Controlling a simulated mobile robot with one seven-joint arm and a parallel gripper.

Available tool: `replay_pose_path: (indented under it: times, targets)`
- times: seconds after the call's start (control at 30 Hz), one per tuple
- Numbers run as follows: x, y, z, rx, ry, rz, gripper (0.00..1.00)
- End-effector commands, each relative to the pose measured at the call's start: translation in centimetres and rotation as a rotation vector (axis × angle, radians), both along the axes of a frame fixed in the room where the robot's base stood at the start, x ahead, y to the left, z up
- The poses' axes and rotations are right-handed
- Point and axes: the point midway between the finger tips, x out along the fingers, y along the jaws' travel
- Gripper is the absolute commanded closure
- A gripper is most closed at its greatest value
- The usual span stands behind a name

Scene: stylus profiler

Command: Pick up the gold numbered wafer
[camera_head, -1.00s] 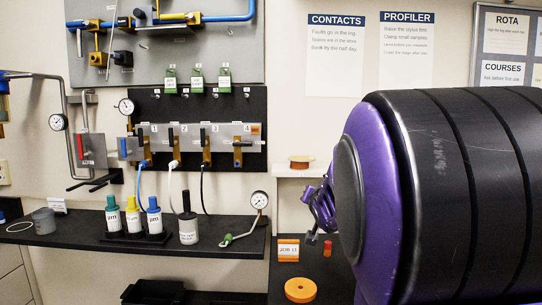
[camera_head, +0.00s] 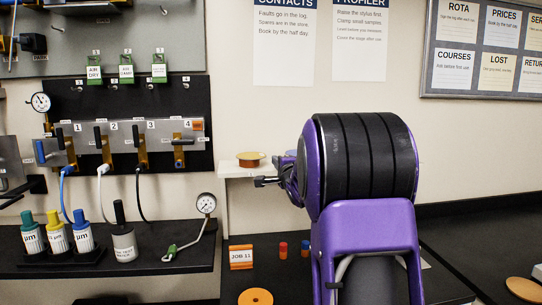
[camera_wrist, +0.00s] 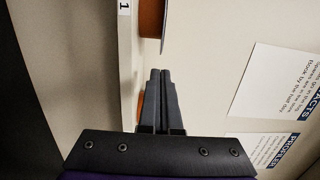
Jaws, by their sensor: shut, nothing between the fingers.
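No wafer with a readable gold number shows clearly in either view. A round orange-brown piece with a pale gold top (camera_head: 251,159) sits on the white shelf (camera_head: 238,171); it may hold the wafer, but I cannot tell. My gripper (camera_head: 262,181) points left, just below and right of that piece, by the shelf's front. In the wrist view, my gripper's fingers (camera_wrist: 160,75) are together and empty. An orange-brown round side (camera_wrist: 152,18) shows ahead of them, apart from the tips. A bit of orange (camera_wrist: 140,108) shows beside the fingers, mostly hidden.
A label "1" (camera_wrist: 124,7) is on the shelf edge. Below are a JOB 11 card (camera_head: 241,257), a red-orange vial (camera_head: 283,250), a blue-topped vial (camera_head: 305,248) and an orange disc (camera_head: 256,297). A gauge (camera_head: 206,204) stands left. Another disc (camera_head: 524,290) lies far right.

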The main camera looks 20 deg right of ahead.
Motion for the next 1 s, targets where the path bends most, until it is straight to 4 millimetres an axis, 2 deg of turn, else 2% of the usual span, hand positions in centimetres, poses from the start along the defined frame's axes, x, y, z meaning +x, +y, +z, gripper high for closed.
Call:
replay_pose_path:
  times: [0.2,0.4,0.6,1.0]
  targets:
    - [4.0,-0.7,0.0,-0.002,0.002,0.0,1.0]
    - [6.4,-1.1,0.0,-0.003,0.002,-0.001,1.0]
    - [7.4,-1.3,-0.1,-0.003,0.002,-0.001,1.0]
    - [7.2,-1.0,-0.1,0.0,0.001,-0.002,1.0]
